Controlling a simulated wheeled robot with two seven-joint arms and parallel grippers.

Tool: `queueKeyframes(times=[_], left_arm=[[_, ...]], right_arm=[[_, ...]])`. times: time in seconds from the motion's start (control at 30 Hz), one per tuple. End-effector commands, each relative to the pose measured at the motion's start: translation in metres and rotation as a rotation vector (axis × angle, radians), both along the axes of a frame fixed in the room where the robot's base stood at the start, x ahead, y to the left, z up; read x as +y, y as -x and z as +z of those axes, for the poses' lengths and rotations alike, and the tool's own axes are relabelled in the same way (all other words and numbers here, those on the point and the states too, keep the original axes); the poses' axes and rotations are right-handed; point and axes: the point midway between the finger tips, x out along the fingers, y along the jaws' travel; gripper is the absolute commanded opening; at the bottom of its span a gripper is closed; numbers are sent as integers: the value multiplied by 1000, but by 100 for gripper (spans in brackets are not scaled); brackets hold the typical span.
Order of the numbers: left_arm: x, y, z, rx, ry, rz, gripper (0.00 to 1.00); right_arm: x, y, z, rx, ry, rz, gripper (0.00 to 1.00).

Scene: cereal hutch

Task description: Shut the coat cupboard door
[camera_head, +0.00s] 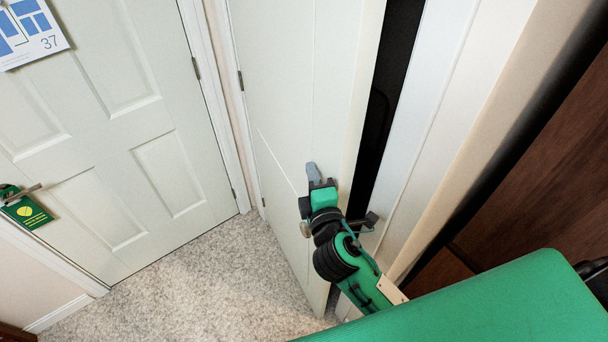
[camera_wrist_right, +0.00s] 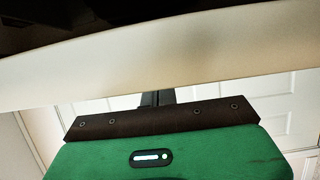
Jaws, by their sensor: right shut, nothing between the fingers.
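The coat cupboard door (camera_head: 285,85) is a pale panel standing ajar in the middle of the head view. A dark gap (camera_head: 388,110) shows between its free edge and the white frame on the right. A round knob (camera_head: 305,230) on the door is just left of my right gripper. My right gripper (camera_head: 312,172) is shut and empty, in front of the door's outer face near the free edge; I cannot tell whether it touches. In the wrist view the door's cream edge (camera_wrist_right: 150,68) crosses above the fingers (camera_wrist_right: 155,98). My left gripper is out of view.
A closed panelled door (camera_head: 110,130) with a green hanger tag (camera_head: 28,212) stands on the left. Speckled carpet (camera_head: 200,285) is clear in front of both doors. Dark brown wood (camera_head: 540,210) is at the right.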

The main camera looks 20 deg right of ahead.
Motion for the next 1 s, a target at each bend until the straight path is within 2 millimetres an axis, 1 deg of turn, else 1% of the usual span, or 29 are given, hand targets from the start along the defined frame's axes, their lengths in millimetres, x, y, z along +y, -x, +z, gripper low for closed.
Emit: queueKeyframes(times=[0.37, 0.47, 0.6, 0.7, 0.8, 1.0], left_arm=[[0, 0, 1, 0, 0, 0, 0], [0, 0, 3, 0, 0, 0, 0], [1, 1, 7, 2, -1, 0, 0], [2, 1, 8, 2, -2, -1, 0], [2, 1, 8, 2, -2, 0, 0], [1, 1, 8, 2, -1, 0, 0]], right_arm=[[-3, 0, 0, 0, 0, 1, 0], [-16, -3, 0, 0, 4, 0, 0], [-42, -9, 0, 0, 4, -1, 0], [-54, -11, 0, -1, 2, -1, 0], [-57, -12, 0, -1, -1, 0, 0], [-57, -12, 0, -1, -1, 0, 0]])
